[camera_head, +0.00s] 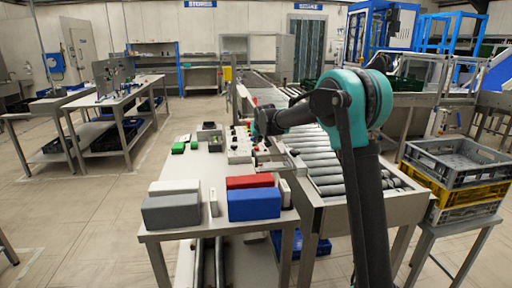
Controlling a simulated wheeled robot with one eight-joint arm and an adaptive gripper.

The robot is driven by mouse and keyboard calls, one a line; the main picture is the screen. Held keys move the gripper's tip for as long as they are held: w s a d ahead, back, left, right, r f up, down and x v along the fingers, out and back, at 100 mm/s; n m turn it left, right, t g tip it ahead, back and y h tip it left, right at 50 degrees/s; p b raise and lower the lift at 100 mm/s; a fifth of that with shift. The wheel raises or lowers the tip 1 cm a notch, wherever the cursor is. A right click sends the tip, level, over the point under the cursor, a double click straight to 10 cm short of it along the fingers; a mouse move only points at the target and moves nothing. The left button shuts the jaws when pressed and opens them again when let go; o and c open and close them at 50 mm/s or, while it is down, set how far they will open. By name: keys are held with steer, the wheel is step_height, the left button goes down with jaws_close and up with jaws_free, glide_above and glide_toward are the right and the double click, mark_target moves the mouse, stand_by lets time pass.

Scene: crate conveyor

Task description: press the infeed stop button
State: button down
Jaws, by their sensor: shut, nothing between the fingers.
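A light grey control box (238,154) stands on the bench near the roller conveyor. It carries several small dark and red buttons. They are too small for me to read labels or tell which one is the infeed stop button. My arm reaches in from the right, and its wrist hangs over the right side of this box. My gripper (257,150) points down close beside the buttons and is shut and empty. Its fingertips are tiny here, and I cannot tell whether they touch a button. The wrist hides part of the box.
The bench (219,228) holds grey, red and blue blocks (254,205) at its front. Small green items (178,148) lie to the left. The roller conveyor (318,158) runs along the right. Stacked crates (455,183) stand at the far right. The floor left of the bench is clear.

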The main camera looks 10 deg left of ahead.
steer(key=v, duration=1)
steer(key=shift+r, duration=0.3)
steer(key=shift+d, duration=0.1)
